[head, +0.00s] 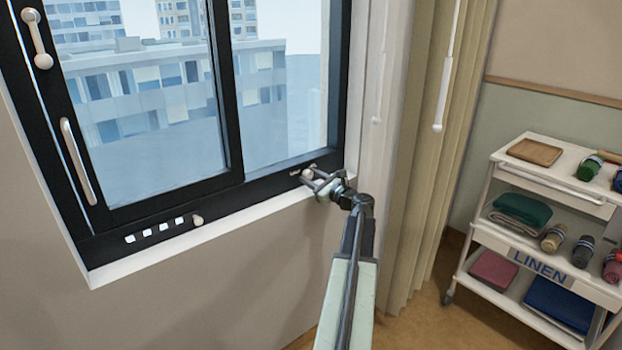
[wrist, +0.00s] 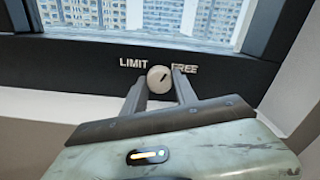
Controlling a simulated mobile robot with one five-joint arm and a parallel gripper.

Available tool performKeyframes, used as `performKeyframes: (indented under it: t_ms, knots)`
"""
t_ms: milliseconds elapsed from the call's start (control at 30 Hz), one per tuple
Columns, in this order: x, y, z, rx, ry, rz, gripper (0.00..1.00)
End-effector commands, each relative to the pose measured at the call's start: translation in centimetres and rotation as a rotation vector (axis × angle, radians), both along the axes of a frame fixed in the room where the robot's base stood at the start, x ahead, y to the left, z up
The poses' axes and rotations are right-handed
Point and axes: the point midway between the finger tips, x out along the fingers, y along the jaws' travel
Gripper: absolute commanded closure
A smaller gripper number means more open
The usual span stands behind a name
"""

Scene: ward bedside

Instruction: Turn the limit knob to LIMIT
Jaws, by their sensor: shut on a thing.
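The limit knob (wrist: 160,80) is a round, pale knob on the dark lower window frame, between the words LIMIT on its left and FREE on its right. A short dark mark on its face points up and right, toward FREE. In the head view the knob (head: 308,173) sits at the right end of the lower frame. My gripper (wrist: 159,84) has one finger on each side of the knob and is shut on it. In the head view my gripper (head: 318,182) reaches the frame from below right.
The sliding window (head: 175,195) has a pale vertical handle (head: 78,160), and another lever (head: 38,40) is at upper left. A small knob (head: 197,220) sits beside white marks. A curtain (head: 425,150) hangs to the right, with a linen trolley (head: 550,207) beyond.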

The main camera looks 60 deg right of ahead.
Motion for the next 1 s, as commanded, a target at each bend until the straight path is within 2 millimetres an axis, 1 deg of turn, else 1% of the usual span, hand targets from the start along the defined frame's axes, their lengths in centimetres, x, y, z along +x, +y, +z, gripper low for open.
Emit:
performKeyframes:
  t_ms: [1000]
  knots:
    - [-0.06,-0.01,0.06,-0.902,0.302,0.003,1.0]
